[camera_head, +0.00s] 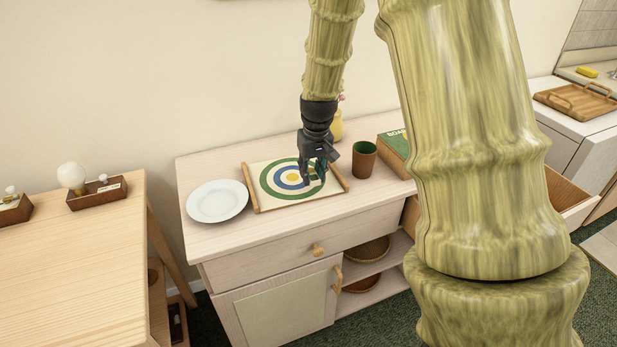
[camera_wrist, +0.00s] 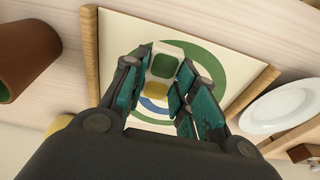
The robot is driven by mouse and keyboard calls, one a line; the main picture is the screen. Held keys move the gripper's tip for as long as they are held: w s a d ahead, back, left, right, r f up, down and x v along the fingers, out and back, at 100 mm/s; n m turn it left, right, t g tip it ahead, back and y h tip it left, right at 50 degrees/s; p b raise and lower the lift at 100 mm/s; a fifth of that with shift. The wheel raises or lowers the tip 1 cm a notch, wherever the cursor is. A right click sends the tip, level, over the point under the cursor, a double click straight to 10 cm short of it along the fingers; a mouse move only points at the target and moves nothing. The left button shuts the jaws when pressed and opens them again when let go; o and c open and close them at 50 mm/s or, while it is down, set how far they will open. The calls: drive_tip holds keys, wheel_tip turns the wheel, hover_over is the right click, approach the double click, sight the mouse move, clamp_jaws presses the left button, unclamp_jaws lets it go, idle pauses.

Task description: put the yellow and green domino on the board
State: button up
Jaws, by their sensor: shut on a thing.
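My gripper (camera_head: 314,178) is over the right part of the board (camera_head: 300,196), which has green, white and blue rings with a yellow centre and wooden strips along two sides. In the wrist view, my gripper (camera_wrist: 160,92) is shut on the yellow and green domino (camera_wrist: 165,67), a small pale-edged block with a green half and a yellow half. The board (camera_wrist: 117,49) lies behind the domino there. I cannot tell whether the domino touches the board. In the head view the domino is mostly hidden by the fingers.
A white plate (camera_head: 217,201) is left of the board. A brown cup with a green inside (camera_head: 363,160), a yellow vase (camera_head: 337,126) and a green book (camera_head: 394,150) are to its right and behind. An open drawer (camera_head: 572,192) juts out at the right.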

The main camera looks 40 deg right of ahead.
sight(311, 176)
drive_tip(key=shift+w, duration=0.7)
drive_tip(key=shift+w+f+p, duration=0.1)
drive_tip(key=shift+f+p, duration=0.25)
drive_tip(key=shift+f, duration=1.55)
drive_tip(key=shift+a+r, duration=0.1)
drive_tip(key=o, duration=0.8)
drive_tip(key=shift+f, duration=0.2)
drive_tip(key=shift+o, duration=0.2)
drive_tip(key=r, duration=0.4)
drive_tip(key=s+r, duration=0.1)
drive_tip(key=r, duration=0.7)
drive_tip(key=shift+s+a+r+b, duration=0.1)
drive_tip(key=shift+s+a+b, duration=0.1)
drive_tip(key=shift+s+b, duration=0.15)
